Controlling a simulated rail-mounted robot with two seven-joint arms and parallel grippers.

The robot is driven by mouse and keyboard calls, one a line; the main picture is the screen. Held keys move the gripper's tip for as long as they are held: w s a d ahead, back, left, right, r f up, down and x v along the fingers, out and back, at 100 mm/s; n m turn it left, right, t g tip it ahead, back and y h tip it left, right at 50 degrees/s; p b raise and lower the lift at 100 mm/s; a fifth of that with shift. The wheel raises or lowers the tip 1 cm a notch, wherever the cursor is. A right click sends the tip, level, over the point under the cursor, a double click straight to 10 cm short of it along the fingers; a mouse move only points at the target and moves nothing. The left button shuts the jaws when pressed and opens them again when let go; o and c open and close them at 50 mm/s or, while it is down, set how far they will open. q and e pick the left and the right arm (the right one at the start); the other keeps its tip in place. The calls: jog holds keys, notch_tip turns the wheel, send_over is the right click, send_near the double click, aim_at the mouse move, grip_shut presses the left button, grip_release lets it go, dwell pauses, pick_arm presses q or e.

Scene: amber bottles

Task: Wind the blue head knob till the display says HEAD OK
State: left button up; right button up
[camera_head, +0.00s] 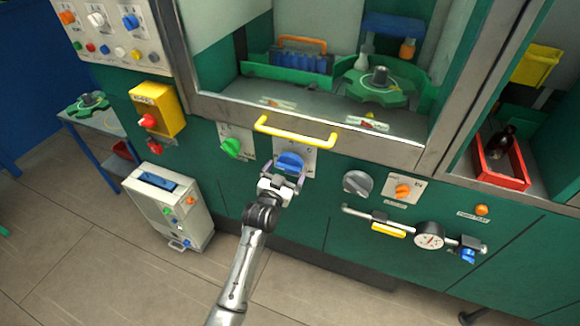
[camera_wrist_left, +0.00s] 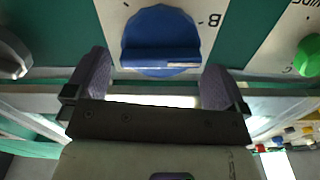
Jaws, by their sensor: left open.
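The blue knob (camera_head: 290,163) sits on a pale plate on the front of the green machine, below the yellow handle. My left gripper (camera_head: 286,172) is right in front of it. In the left wrist view the blue knob (camera_wrist_left: 161,41) shows a raised grip bar lying level, with a mark and a letter B on the plate at its right. My left gripper (camera_wrist_left: 158,80) is open there, one finger on each side of the knob's lower part, with gaps visible; I cannot tell whether it touches. A dark blue screen (camera_head: 158,182) tops the pale box; no text is readable. My right gripper is not in view.
A green knob (camera_head: 231,147) is left of the blue one. A grey knob (camera_head: 357,183) and an orange knob (camera_head: 403,190) are to the right. The yellow handle (camera_head: 295,132) runs just above. A pipe with a gauge (camera_head: 429,240) juts out at lower right.

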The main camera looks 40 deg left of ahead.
aim_at(289, 165)
pick_arm(q)
jog(key=shift+b+x, duration=0.4)
jog(key=shift+x, duration=1.75)
jog(key=c, duration=0.7)
jog(key=shift+r+n+p, duration=0.25)
jog(key=shift+n+p, duration=0.35)
jog(key=shift+p, duration=0.95)
jog(key=shift+f+n, duration=0.2)
jog(key=shift+n, duration=0.2)
jog(key=o, duration=0.7)
